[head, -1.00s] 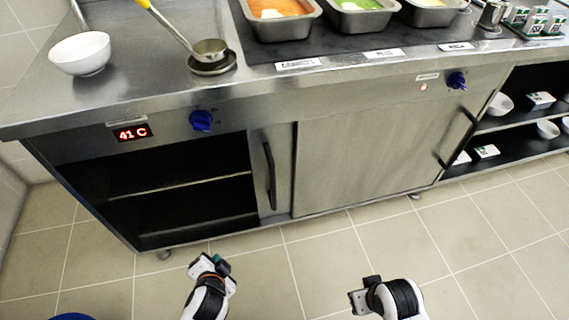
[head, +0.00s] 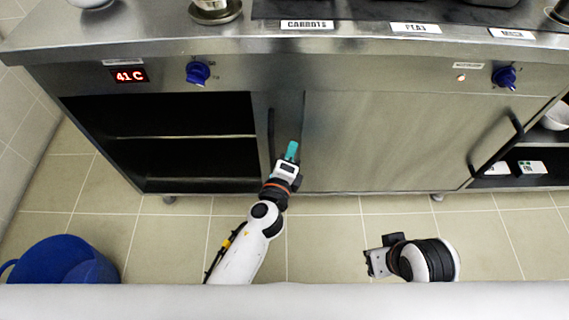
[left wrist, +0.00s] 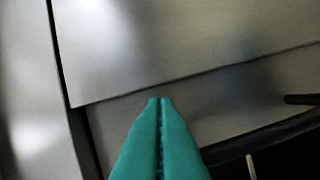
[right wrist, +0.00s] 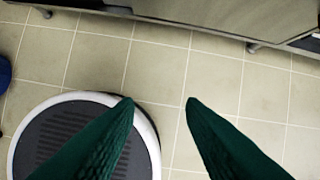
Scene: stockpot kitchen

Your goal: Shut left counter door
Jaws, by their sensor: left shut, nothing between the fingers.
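The left counter door (head: 287,115) is a narrow steel strip beside the right door panel, which overlaps it. Its dark vertical handle (head: 271,135) shows near the strip's left edge. Left of it the cabinet opening is dark, with a shelf (head: 180,136) inside. My left gripper (head: 292,150) is in front of the strip, just right of the handle; its teal fingers are shut and empty. In the left wrist view its fingertips (left wrist: 160,100) point at the steel; I cannot tell whether they touch. My right gripper (right wrist: 160,103) is open and empty above the floor.
The right door panel (head: 390,140) has its own handle (head: 497,146). Blue knobs (head: 198,73) and a 41 C display (head: 130,75) are on the counter front. A blue bucket (head: 60,265) stands on the floor at left. Open shelves are at far right.

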